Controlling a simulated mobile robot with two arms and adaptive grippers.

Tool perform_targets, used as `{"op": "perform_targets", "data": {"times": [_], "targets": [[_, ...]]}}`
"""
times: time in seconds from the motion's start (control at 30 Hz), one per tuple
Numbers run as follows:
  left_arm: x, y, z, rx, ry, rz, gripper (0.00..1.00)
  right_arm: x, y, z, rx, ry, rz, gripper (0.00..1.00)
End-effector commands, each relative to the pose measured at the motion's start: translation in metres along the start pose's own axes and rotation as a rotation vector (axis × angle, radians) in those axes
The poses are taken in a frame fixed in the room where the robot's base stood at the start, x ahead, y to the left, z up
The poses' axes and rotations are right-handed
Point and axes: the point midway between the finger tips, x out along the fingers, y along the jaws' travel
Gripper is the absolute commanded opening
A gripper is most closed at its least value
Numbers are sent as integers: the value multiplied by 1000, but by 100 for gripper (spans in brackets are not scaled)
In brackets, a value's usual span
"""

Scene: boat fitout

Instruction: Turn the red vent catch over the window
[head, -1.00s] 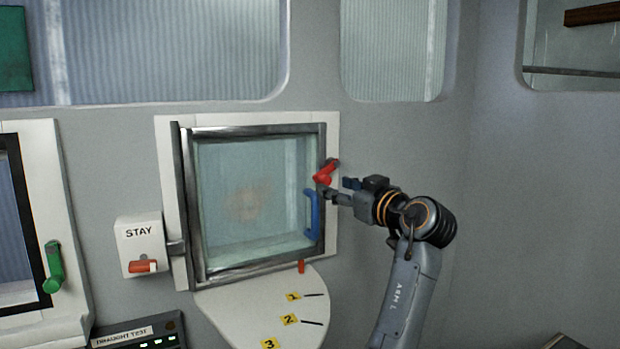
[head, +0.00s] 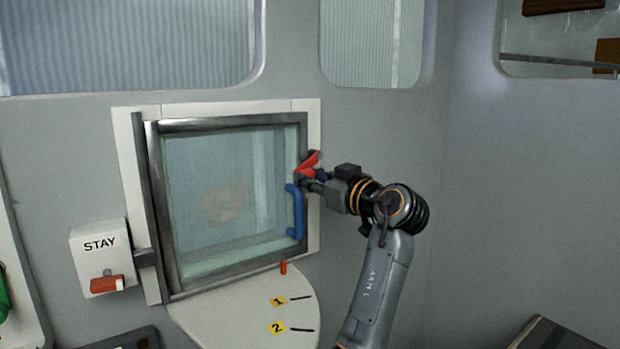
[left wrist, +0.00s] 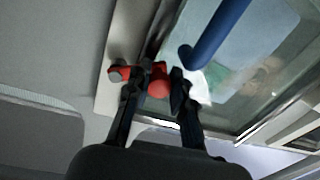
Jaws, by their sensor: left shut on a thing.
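The red vent catch (head: 308,163) sits at the right edge of the framed window (head: 221,190), above the blue handle (head: 297,211). My left gripper (head: 311,180) comes from the right and is shut on the catch. In the left wrist view the catch (left wrist: 159,88) shows red between and beside the fingers of my left gripper (left wrist: 159,92). The blue handle (left wrist: 217,35) passes just above the fingers there. The fingers partly hide the catch. My right gripper is not in view.
A white STAY box (head: 100,257) with a red lever is left of the window. A pale rounded shelf (head: 245,312) with yellow number tags lies below, with a small red peg (head: 283,267) near the frame.

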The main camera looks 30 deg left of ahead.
Motion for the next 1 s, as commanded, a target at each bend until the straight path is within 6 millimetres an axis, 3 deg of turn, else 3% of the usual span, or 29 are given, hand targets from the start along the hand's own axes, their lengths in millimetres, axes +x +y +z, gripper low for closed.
{"op": "perform_targets", "data": {"times": [0.37,1.0], "targets": [[1,-1,-3,33,3,1,0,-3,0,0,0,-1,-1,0],[1,-6,-26,425,34,5,0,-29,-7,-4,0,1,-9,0]]}}
